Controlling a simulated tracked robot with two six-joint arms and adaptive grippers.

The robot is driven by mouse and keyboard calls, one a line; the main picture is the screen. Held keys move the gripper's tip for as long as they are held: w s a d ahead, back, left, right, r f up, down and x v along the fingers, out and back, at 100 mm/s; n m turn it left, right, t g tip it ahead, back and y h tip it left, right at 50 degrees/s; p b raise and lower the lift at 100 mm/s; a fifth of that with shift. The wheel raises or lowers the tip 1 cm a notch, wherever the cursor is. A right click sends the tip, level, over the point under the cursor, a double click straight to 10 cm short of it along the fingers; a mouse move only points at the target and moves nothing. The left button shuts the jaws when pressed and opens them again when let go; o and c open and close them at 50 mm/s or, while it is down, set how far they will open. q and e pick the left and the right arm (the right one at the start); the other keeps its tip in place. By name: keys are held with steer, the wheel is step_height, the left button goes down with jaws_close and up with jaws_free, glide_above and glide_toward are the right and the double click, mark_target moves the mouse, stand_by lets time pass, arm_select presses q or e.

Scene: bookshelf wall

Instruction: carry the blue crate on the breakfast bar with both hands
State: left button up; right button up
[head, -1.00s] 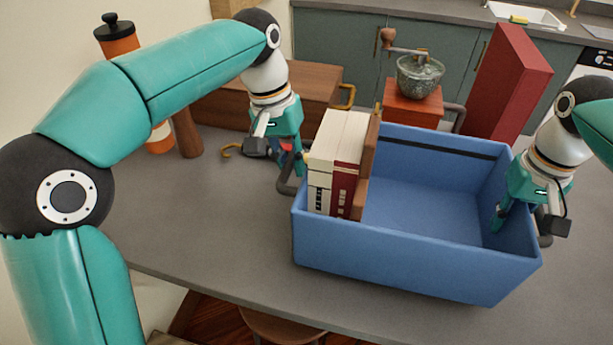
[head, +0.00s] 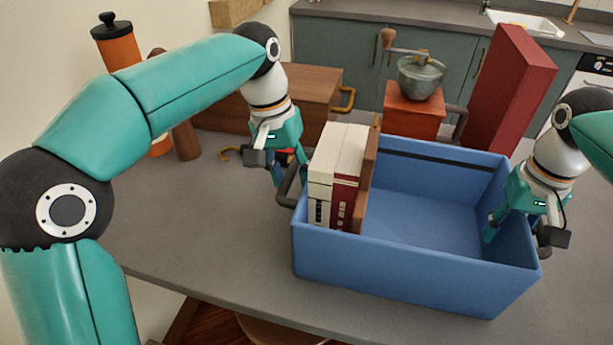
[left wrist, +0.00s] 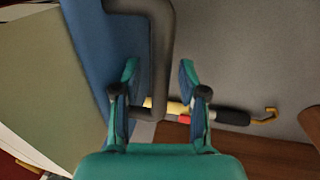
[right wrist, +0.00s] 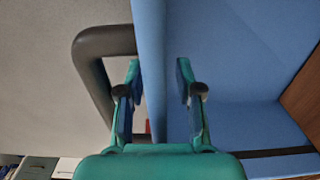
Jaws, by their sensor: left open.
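The blue crate (head: 420,265) stands on the grey breakfast bar (head: 215,235). Cream and dark red books (head: 333,175) stand upright at its left end. My left gripper (head: 290,178) is open at the crate's left dark handle (head: 284,196). In the left wrist view the handle bar (left wrist: 160,55) passes between its fingers (left wrist: 158,66), with the crate wall to the left. My right gripper (head: 508,230) is at the right end wall. In the right wrist view its fingers (right wrist: 158,65) straddle that wall, one inside the crate, one within the right handle (right wrist: 85,60); firm contact cannot be told.
Behind the crate stand a hand grinder (head: 415,85) and a tall red box (head: 507,85). A brown wooden case (head: 305,85) and an orange mill (head: 118,45) stand at the back left. A rod with a yellow hook (left wrist: 265,115) lies beside the left handle. The bar's left front is clear.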

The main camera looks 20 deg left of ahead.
arm_select(q)
steer(key=shift+r, duration=0.1)
arm_select(e)
steer(key=shift+r, duration=0.4)
arm_select(q)
step_height(320, 180, up, 11)
steer(key=a, duration=0.2)
steer(key=shift+a+r, duration=0.2)
arm_select(e)
step_height(320, 180, up, 11)
steer(key=shift+r, duration=0.1)
arm_select(q)
steer(key=shift+s, duration=0.1)
stand_by(0.7)
